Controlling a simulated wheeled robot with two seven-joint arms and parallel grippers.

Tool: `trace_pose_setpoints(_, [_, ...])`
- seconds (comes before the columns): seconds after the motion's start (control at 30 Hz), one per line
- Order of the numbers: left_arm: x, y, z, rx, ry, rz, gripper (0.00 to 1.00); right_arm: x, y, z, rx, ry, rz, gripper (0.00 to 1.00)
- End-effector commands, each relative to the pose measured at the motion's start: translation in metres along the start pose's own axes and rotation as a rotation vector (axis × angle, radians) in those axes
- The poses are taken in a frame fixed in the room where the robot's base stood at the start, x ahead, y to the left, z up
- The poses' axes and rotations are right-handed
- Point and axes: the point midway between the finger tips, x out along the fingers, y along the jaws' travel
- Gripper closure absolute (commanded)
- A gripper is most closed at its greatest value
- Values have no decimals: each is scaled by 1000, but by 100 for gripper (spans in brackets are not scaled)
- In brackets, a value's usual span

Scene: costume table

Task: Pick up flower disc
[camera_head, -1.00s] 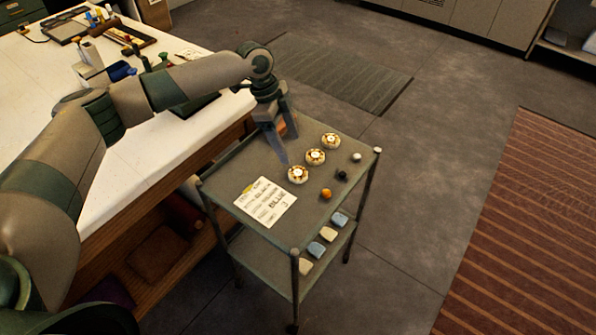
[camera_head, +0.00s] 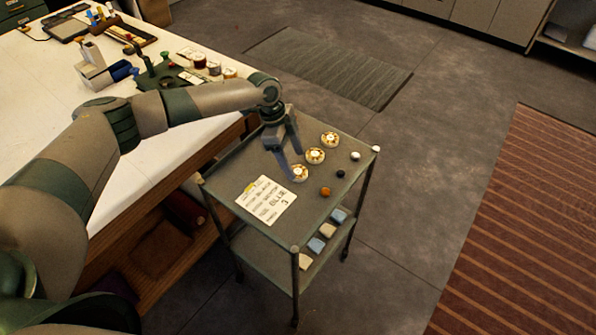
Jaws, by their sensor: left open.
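Three round flower discs, cream with gold-brown petals, lie in a row on the top shelf of the cart: the near disc (camera_head: 300,174), the middle disc (camera_head: 315,156) and the far disc (camera_head: 330,140). My left gripper (camera_head: 295,167) points down, open and empty, with its fingers low over the near disc. One fingertip is at the disc's left edge, the other just behind it. I cannot tell whether either touches it. My right gripper is out of view.
The grey cart (camera_head: 232,180) also bears a written card (camera_head: 266,201) and small white, black and orange balls (camera_head: 325,191). Several pale and blue pieces lie on its lower shelf. The white worktable (camera_head: 40,110) with tools stands left.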

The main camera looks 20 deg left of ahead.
Motion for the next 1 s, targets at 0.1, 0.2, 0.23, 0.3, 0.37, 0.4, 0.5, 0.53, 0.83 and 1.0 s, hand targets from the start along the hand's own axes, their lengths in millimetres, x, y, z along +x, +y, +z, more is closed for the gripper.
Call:
trace_pose_setpoints(0.1, [11,1,4,-3,-2,3,34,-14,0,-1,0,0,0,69])
trace_pose_setpoints(0.2, [24,1,3,-1,0,3,34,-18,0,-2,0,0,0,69])
trace_pose_setpoints(0.23, [27,1,4,-2,0,2,34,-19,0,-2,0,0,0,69])
trace_pose_setpoints(0.3, [32,1,4,-2,0,2,34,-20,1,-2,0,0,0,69])
trace_pose_setpoints(0.37, [35,1,5,-1,0,1,34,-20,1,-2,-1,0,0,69])
trace_pose_setpoints(0.4, [36,1,5,-1,0,1,34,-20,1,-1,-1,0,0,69])
trace_pose_setpoints(0.5, [36,1,5,-1,0,1,34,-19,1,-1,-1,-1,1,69])
trace_pose_setpoints(0.53, [36,0,5,-1,0,1,34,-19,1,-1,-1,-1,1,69])
trace_pose_setpoints(0.83, [36,0,5,-1,0,0,36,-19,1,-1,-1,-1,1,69])
trace_pose_setpoints(1.0, [36,0,5,-1,0,0,77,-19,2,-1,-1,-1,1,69])
